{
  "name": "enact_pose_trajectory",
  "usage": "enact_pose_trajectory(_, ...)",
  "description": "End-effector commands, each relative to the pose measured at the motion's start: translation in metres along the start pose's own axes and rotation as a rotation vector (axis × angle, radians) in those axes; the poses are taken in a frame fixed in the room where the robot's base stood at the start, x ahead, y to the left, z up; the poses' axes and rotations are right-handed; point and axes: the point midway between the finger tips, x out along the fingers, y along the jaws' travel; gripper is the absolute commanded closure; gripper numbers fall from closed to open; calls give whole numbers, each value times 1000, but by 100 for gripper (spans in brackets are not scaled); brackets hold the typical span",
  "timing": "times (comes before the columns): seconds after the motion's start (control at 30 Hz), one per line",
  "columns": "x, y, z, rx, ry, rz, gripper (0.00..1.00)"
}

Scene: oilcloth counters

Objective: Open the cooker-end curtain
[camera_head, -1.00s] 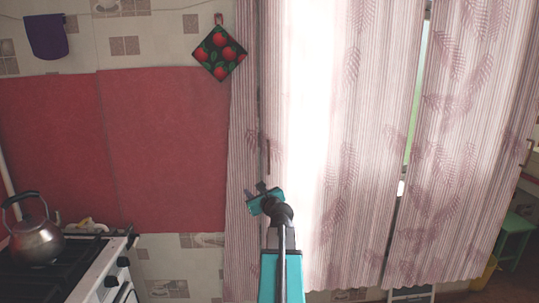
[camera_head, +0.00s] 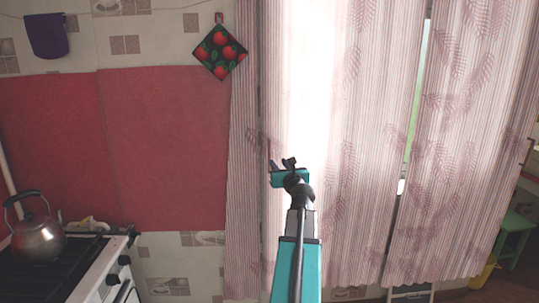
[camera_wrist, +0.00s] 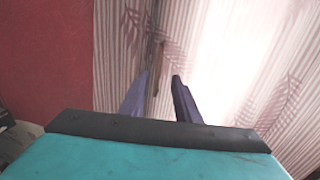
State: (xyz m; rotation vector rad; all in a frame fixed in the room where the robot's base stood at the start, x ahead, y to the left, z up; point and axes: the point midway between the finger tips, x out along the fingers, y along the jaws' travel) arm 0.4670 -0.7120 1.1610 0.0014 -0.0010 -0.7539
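The curtain nearest the cooker (camera_head: 350,130) is pale pink with stripes and leaf prints, hanging drawn across a bright window. A narrower striped strip of the same cloth (camera_head: 243,190) hangs at its left. In the wrist view the cloth (camera_wrist: 120,45) fills the middle and right. A thin brown upright rod (camera_wrist: 158,65) hangs in front of the cloth, just beyond my fingertips. My gripper (camera_wrist: 161,77) has its two fingers apart with nothing visibly between them. In the head view my gripper (camera_head: 281,164) is in front of the curtain's left part. Whether it touches the cloth, I cannot tell.
A cooker (camera_head: 85,270) with a kettle (camera_head: 38,242) stands at the lower left. A red panel (camera_head: 165,150) and an apple-print potholder (camera_head: 220,53) are on the wall left of the curtain. A second curtain (camera_head: 465,130) hangs right, past a narrow gap. A green stool (camera_head: 515,228) stands lower right.

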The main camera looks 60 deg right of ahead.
Motion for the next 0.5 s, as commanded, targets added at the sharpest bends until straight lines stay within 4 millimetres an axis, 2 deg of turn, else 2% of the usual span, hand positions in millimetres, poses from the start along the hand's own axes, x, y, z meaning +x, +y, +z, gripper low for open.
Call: enact_pose_trajectory(0.5, 46, -1, 1, -1, 0, 0, 70)
